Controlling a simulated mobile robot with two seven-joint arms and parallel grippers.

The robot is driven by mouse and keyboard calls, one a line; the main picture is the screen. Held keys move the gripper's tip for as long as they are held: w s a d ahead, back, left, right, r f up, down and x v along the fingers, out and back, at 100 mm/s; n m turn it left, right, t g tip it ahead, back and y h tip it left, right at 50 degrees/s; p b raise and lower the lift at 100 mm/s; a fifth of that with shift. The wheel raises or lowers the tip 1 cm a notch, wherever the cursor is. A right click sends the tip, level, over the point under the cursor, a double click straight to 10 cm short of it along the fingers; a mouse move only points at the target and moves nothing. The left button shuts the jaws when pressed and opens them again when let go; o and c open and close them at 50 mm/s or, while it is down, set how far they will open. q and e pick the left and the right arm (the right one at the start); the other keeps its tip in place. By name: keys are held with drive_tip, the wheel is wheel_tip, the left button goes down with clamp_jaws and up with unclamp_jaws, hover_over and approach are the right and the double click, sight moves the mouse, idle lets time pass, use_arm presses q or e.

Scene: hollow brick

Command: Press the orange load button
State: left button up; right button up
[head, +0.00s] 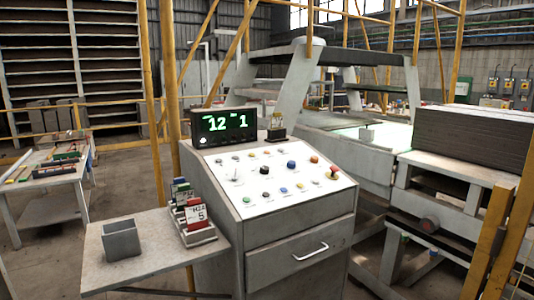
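The control console (290,214) stands in the middle of the head view, with a sloped white panel (250,180) carrying several coloured buttons and knobs. An orange button (314,159) is at the panel's upper right, right of a blue knob (291,164). A larger red-orange knob (333,172) sits just below and right of it. Button labels are too small to read. Neither of my grippers is in view, and nothing covers the panel.
A display (225,126) reading "12 1" stands behind the panel. A yellow post (169,70) rises behind the console. Machinery with a dark stack (470,135) stands at right.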

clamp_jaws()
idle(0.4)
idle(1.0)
